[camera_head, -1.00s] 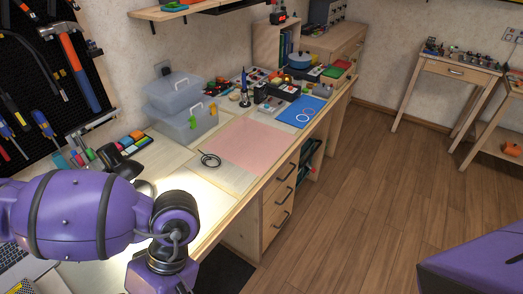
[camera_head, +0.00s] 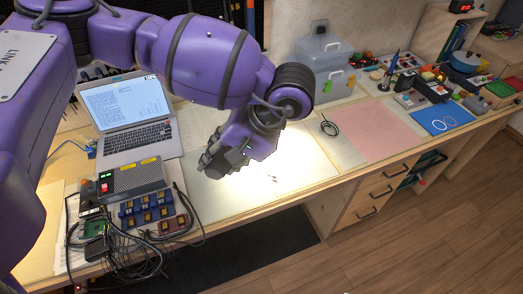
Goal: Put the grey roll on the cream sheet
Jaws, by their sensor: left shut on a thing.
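My left gripper (camera_head: 220,165) hangs fingers down over the brightly lit part of the workbench, right of the laptop. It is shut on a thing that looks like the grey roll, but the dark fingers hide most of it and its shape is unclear. A pale cream sheet (camera_head: 295,165) lies under the lamp light below and right of the gripper. Another cream-yellow surface (camera_head: 38,235) shows at the lower left, partly behind my arm. I cannot tell for certain which is the task's sheet. My right gripper is out of view.
An open laptop (camera_head: 130,115) and a wired electronics box (camera_head: 140,185) with loose cables stand left of the gripper. A black cable coil (camera_head: 329,127), a pink sheet (camera_head: 370,130) and a blue sheet (camera_head: 440,118) lie to the right. Clear plastic boxes (camera_head: 325,65) stand behind.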

